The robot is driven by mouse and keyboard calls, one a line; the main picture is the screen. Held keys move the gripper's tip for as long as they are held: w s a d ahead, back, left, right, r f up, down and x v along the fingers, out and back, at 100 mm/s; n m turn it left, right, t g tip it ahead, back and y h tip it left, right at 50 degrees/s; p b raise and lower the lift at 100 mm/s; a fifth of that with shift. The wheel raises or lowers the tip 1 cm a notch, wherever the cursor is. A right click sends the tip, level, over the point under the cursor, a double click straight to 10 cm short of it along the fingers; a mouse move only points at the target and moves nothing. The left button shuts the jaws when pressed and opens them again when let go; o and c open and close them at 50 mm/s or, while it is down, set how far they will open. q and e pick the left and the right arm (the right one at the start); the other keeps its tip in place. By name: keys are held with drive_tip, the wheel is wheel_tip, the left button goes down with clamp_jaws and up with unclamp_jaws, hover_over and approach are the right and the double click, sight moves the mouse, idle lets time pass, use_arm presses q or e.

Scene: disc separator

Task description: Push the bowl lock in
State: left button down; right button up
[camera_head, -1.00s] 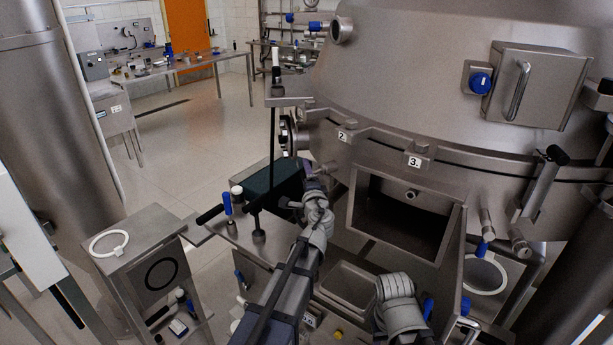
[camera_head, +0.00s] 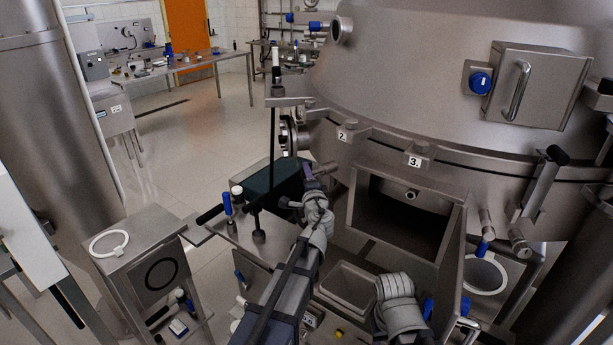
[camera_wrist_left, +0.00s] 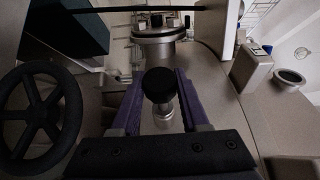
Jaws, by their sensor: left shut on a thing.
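The bowl lock appears to be the short metal pin with a round black knob (camera_wrist_left: 159,84) in the left wrist view. It stands on the side of the large steel separator (camera_head: 420,75). My left gripper (camera_head: 312,180) is at the lower left side of the separator in the head view. In the left wrist view its two purple fingers (camera_wrist_left: 160,110) lie on either side of the pin, closed on it below the black knob. The contact itself is partly hidden by the knob. My right gripper is not seen.
A dark box (camera_head: 272,186) and a black handwheel (camera_wrist_left: 40,115) are close beside my left gripper. An open rectangular chute (camera_head: 405,220) is to its right. A steel stand with a white ring (camera_head: 109,243) is at the left.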

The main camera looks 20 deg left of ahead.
sight(316, 172)
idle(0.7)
use_arm(q)
drive_tip(key=shift+w+d, duration=1.2)
drive_tip(key=shift+w, duration=0.05)
drive_tip(key=shift+c, duration=2)
unclamp_jaws()
drive_tip(key=v, duration=0.8)
drive_tip(key=shift+w+a, duration=0.1)
